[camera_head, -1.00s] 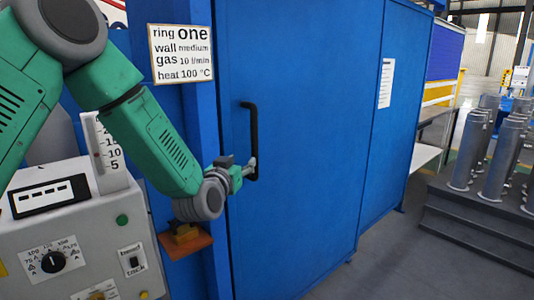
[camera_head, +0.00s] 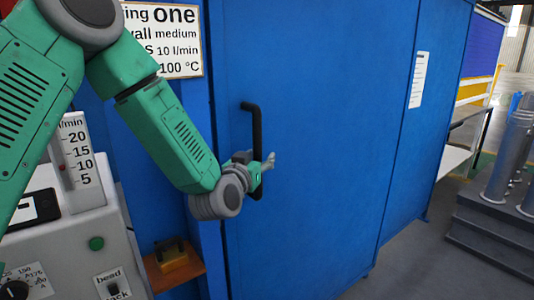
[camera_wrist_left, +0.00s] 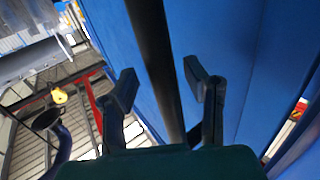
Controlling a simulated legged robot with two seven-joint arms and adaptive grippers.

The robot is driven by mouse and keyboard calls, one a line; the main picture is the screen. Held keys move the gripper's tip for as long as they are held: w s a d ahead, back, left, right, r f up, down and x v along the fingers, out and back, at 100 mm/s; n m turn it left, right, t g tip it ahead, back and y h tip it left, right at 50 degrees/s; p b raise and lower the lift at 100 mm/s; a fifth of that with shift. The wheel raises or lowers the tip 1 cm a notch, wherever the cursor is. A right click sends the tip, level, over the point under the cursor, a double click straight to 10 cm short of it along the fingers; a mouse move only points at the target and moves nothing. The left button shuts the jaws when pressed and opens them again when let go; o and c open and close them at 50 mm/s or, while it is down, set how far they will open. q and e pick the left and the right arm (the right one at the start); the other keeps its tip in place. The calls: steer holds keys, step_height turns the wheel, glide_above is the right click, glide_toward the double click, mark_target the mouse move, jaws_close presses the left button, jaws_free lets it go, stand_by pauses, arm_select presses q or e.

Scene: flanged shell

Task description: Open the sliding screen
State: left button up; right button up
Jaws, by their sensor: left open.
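The sliding screen (camera_head: 320,130) is a tall blue panel that fills the middle of the head view. It has a black vertical bar handle (camera_head: 251,130) near its left edge. My left gripper (camera_head: 264,165) is at the lower part of this handle. In the left wrist view the handle (camera_wrist_left: 154,60) runs between the two open fingers of the left gripper (camera_wrist_left: 160,90), with a gap on each side. Whether the left edge of the screen stands apart from its frame cannot be told. My right gripper is not in view.
A grey control box (camera_head: 100,255) with dials and a flow gauge stands at the left. A sign (camera_head: 175,45) hangs above an orange shelf (camera_head: 170,268). Grey cylinders (camera_head: 510,150) stand on dark steps (camera_head: 490,235) at the right. The floor before the screen is clear.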

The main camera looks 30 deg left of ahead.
arm_select(q)
steer(key=shift+a, duration=0.55)
steer(key=shift+d, duration=0.25)
steer(key=c, duration=0.8)
steer(key=shift+d, duration=0.25)
jaws_close()
steer(key=shift+w, duration=0.15)
